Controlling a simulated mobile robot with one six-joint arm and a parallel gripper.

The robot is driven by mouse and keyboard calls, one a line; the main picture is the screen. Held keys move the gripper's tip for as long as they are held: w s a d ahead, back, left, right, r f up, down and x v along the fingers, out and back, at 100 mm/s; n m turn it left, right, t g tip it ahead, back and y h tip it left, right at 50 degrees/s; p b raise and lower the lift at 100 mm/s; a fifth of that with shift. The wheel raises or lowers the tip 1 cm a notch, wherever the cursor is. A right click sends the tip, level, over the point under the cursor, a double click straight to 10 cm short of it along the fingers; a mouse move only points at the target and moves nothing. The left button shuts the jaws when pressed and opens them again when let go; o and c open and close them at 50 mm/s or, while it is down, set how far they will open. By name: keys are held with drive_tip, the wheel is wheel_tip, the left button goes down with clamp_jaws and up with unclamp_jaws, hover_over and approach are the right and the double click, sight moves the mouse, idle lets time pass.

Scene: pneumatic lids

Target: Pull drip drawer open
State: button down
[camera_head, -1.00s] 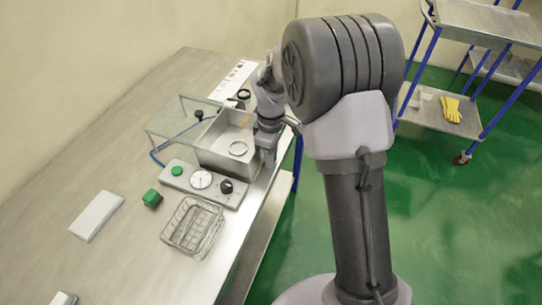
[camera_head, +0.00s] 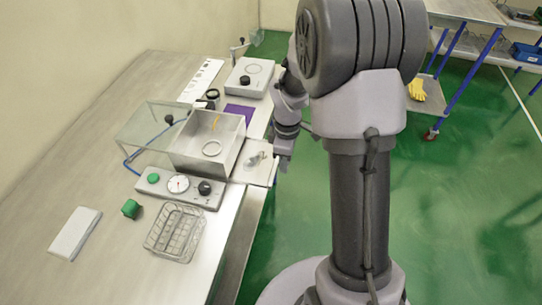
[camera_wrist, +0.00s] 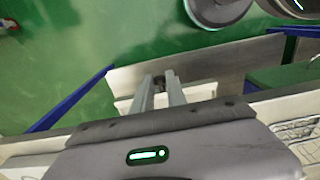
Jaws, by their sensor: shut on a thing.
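The drip drawer (camera_head: 241,172) is a shallow pale tray sticking out from the right side of an open-topped metal box (camera_head: 192,153). A small grey piece lies in it (camera_head: 258,158). My gripper (camera_head: 281,171) is at the drawer's outer end, by the table's front edge. In the wrist view my gripper (camera_wrist: 160,92) has its two fingers close together on a small dark part between them, which looks like the drawer's handle. The handle itself is mostly hidden in both views.
A control panel with a gauge (camera_head: 178,186) and a wire basket (camera_head: 174,232) stand nearer on the table. A clear lid (camera_head: 150,128) is left of the box. A grey unit (camera_head: 249,78) and purple pad (camera_head: 239,113) lie beyond.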

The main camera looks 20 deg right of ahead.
drive_tip(key=c, duration=1.4)
unclamp_jaws()
drive_tip(key=shift+o, duration=0.2)
wheel_tip(320, 180, up, 17)
drive_tip(key=p, duration=0.6)
drive_tip(key=shift+r, duration=0.2)
